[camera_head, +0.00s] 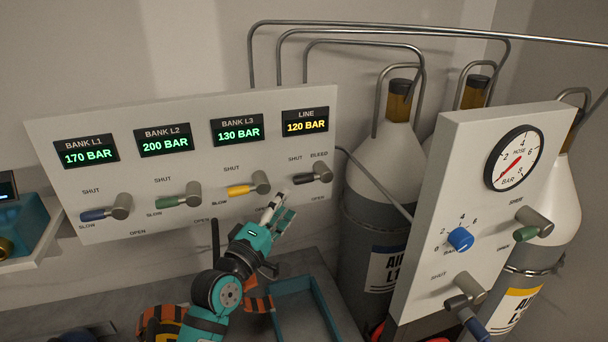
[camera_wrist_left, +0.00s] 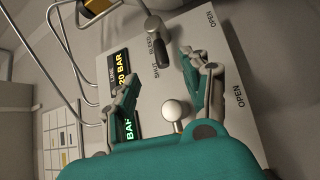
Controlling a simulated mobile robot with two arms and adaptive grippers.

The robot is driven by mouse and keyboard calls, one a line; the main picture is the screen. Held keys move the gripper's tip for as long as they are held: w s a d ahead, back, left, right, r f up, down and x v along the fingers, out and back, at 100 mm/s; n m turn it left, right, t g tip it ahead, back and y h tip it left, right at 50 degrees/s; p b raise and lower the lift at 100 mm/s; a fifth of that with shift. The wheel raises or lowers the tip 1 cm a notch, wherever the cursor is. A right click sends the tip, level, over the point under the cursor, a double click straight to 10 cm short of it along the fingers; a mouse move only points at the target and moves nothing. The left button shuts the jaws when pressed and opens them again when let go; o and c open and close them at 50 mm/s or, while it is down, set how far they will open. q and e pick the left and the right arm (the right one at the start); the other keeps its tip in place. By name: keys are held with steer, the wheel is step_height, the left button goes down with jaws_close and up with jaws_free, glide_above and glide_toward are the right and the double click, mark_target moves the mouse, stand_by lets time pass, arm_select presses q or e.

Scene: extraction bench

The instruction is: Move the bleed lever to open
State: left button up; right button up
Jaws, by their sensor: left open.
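The bleed lever (camera_head: 313,176) is a short black handle on a grey round knob. It sits on the panel below the LINE display, which reads 120 BAR. Its handle points left, under the SHUT label; an OPEN label is below it. In the left wrist view the lever (camera_wrist_left: 161,50) lies ahead, beyond the fingertips. My left gripper (camera_head: 277,205) is open, below and left of the lever and apart from it. Its two fingers (camera_wrist_left: 160,88) show spread with nothing held between them. My right gripper is not in view.
The panel (camera_head: 85,130) carries blue, green and yellow levers left of the bleed lever; the yellow one (camera_head: 250,188) is close to my gripper. A second panel (camera_head: 470,155) with gauge, dial and levers stands at right before gas cylinders. A blue tray (camera_head: 318,302) lies below.

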mark_target(300, 184)
arm_select(q)
steer(key=p+x, duration=0.1)
steer(key=x, duration=0.8)
steer(key=shift+w, duration=0.25)
steer(key=shift+w+d, duration=0.15)
steer(key=shift+w, duration=0.1)
steer(key=shift+w+d, duration=0.1)
steer(key=c, duration=0.9)
jaws_close()
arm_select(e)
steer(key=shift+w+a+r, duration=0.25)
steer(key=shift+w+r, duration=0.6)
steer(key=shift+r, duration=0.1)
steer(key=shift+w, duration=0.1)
